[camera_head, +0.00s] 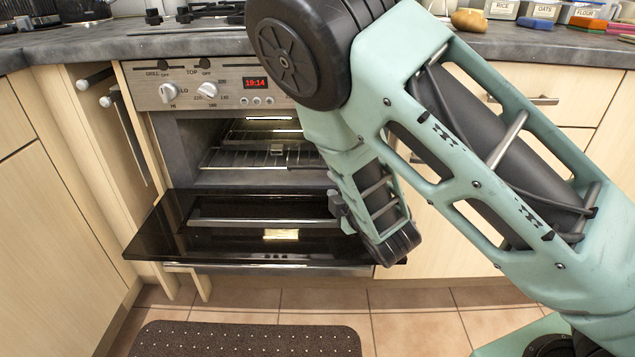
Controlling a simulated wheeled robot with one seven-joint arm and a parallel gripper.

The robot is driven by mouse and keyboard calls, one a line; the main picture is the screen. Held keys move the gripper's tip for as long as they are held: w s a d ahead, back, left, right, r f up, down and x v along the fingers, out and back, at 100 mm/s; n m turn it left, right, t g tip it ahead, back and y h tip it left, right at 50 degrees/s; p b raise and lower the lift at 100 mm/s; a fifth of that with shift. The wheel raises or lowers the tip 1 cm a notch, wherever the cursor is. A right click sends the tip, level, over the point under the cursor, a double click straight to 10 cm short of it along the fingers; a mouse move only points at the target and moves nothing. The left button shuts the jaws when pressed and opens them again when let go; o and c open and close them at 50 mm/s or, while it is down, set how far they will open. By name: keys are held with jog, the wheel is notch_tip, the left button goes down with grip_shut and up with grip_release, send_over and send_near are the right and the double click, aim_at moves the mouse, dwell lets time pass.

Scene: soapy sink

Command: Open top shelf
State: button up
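The oven (200,125) has its dark glass door (165,230) folded down, so the cavity is open to view. Inside, a wire rack (225,157) lies across the cavity, with another rack-like level (262,135) behind and above it. A pale bar (265,222) runs across the lowered door. My gripper (340,207) is over the right part of the door, to the right of the bar's visible end. My arm hides the right side of the cavity and door. The fingertips are small and partly hidden; I cannot tell whether they touch the bar.
Knobs and a 19:14 display (256,83) sit above the cavity. A worktop (420,45) runs above, with a drawer handle (530,100) at right. A narrow pull-out (125,130) stands slightly open at left. A dark mat (245,340) lies on the tiled floor.

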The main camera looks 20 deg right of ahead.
aim_at(315, 168)
jog(key=w, duration=0.3)
jog(key=w+f+b, duration=0.1)
jog(key=w, duration=0.3)
jog(key=w+a+f+b, duration=0.1)
jog(key=w, duration=0.2)
jog(key=shift+w, duration=0.25)
grip_shut()
